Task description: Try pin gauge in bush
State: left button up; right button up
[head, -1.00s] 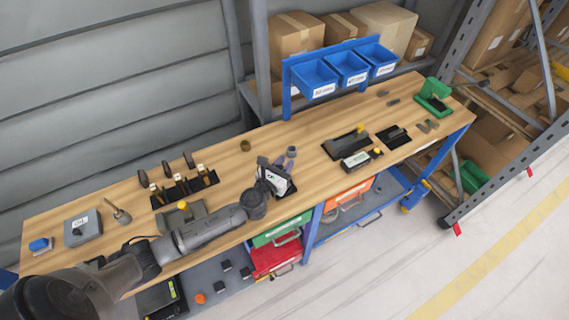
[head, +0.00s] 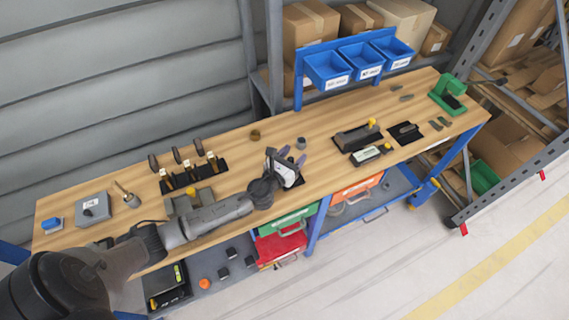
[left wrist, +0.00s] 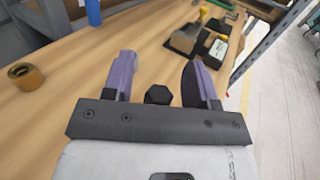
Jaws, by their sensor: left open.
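My left gripper (head: 292,158) is open above the table near its front edge, with purple fingers. In the left wrist view, the gripper (left wrist: 160,78) has a dark hexagonal piece (left wrist: 158,94) showing between its fingers, and I see no finger touching it. A small grey piece (head: 301,143) stands just beyond the fingers in the head view; it may be the same piece. A brown ring (head: 254,134), which looks like a bush, lies on the wood behind the gripper. It also shows in the left wrist view (left wrist: 25,77). I cannot pick out the pin gauge for certain. My right gripper is not in view.
A black rack (head: 221,167) with several handled tools stands left of the gripper. A grey block (head: 187,203) sits near the arm. Black fixtures (head: 357,139) and a green press (head: 449,93) stand to the right. Blue bins (head: 327,70) hang behind. Bare wood lies around the brown ring.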

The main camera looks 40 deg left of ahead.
pick_arm(q)
jog(key=s+d, duration=0.2)
jog(key=s, duration=1.1)
jog(key=shift+s, duration=0.2)
